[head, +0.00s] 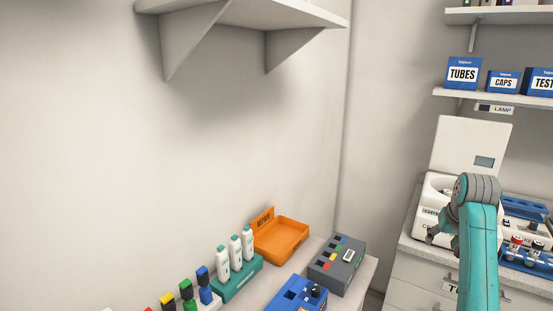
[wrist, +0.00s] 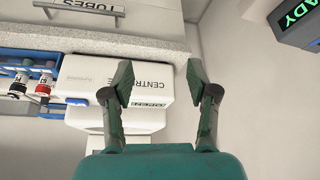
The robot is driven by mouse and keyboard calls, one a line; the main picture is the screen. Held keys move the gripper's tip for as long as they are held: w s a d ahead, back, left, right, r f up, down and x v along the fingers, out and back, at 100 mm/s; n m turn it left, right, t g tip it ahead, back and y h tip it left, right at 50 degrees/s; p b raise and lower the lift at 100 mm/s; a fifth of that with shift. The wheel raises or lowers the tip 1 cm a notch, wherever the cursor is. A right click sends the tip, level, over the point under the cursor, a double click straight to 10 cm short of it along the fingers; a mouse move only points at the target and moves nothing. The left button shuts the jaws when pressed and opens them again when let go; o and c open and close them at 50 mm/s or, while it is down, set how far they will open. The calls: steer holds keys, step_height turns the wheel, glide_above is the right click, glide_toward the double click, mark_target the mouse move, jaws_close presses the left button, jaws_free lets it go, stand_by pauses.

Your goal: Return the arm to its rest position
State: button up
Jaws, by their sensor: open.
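My gripper (wrist: 158,82) is open and empty in the wrist view, its two dark green fingers spread apart. Behind the left finger is the white centrifuge (wrist: 90,80), seen upside down. In the head view my teal arm rises at the right, and my gripper (head: 441,233) shows small and partly hidden in front of the centrifuge (head: 433,198), whose lid stands up. Nothing is held. I cannot tell the exact gap between the gripper and the centrifuge.
A counter (head: 408,243) carries the centrifuge and a blue rack (head: 525,262) with capped tubes. At lower left stand an orange tray (head: 281,238), a grey device (head: 337,262), a blue device (head: 297,296) and a teal holder (head: 237,279) with white bottles. Shelves (head: 500,97) hang above.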

steer(key=s+a+f+t, duration=0.1)
steer(key=s+a+f, duration=0.15)
steer(key=f, duration=0.45)
steer(key=s+a+f, duration=0.1)
steer(key=a+f, duration=0.2)
steer(key=f, duration=0.5)
steer(key=s+a+f+t, duration=0.1)
steer(key=s+a+f, duration=0.15)
steer(key=f, duration=0.45)
steer(key=s+a+f+n+t, duration=0.1)
steer(key=s+a+f, duration=0.45)
steer(key=s, duration=0.25)
steer(key=s+a+f+n+t, duration=0.1)
steer(key=s+a+f+t, duration=0.1)
steer(key=s+a+f, duration=0.45)
steer(key=s+a+r+t, duration=0.1)
steer(key=s+a, duration=0.1)
steer(key=s, duration=1)
steer(key=s+a+t, duration=0.1)
steer(key=s+a, duration=0.2)
steer(key=s, duration=0.8)
steer(key=s+a+r+n+t+y, duration=0.1)
steer(key=s+a+r+t, duration=0.1)
steer(key=s+r, duration=1.4)
steer(key=shift+s+a+n+t+y, duration=0.3)
steer(key=shift+s+a+n+t, duration=0.1)
steer(key=shift+t, duration=0.1)
steer(key=shift+w+r, duration=0.1)
